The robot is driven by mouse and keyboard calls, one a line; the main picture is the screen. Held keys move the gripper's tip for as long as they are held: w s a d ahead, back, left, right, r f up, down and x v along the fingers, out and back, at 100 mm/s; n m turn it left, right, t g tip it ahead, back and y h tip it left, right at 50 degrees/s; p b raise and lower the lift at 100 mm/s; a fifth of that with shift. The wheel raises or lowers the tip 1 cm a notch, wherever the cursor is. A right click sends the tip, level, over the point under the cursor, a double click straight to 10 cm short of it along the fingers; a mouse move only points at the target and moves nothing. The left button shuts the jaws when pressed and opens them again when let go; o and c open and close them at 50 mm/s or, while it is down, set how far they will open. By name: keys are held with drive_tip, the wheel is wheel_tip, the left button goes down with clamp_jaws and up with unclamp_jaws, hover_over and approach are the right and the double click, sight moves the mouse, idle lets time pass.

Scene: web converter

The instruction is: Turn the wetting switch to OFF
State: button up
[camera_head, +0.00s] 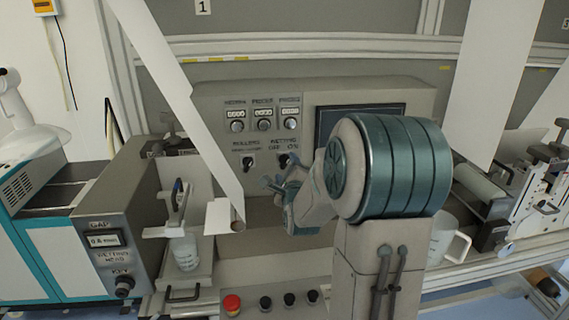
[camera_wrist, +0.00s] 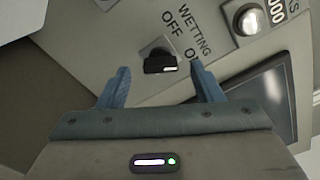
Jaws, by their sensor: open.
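The wetting switch (camera_head: 284,160) is a black knob on the grey control panel, under the label WETTING with OFF and ON. In the wrist view the knob (camera_wrist: 160,61) shows between my fingertips, with a pale mark toward its right end, on the ON side. My gripper (camera_head: 280,173) is in front of the panel, just below the switch. In the wrist view my gripper (camera_wrist: 162,70) is open, one blue finger on each side of the knob. I cannot tell how far the fingertips are from the panel.
The rollers switch (camera_head: 248,161) sits left of the wetting switch. Dials with displays (camera_head: 264,125) are above, and a dark screen (camera_head: 350,118) is to the right. A slanting white web (camera_head: 185,95) hangs left of my gripper. A red button (camera_head: 232,303) is below.

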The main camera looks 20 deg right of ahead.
sight(285, 161)
drive_tip(key=shift+x, duration=1.25)
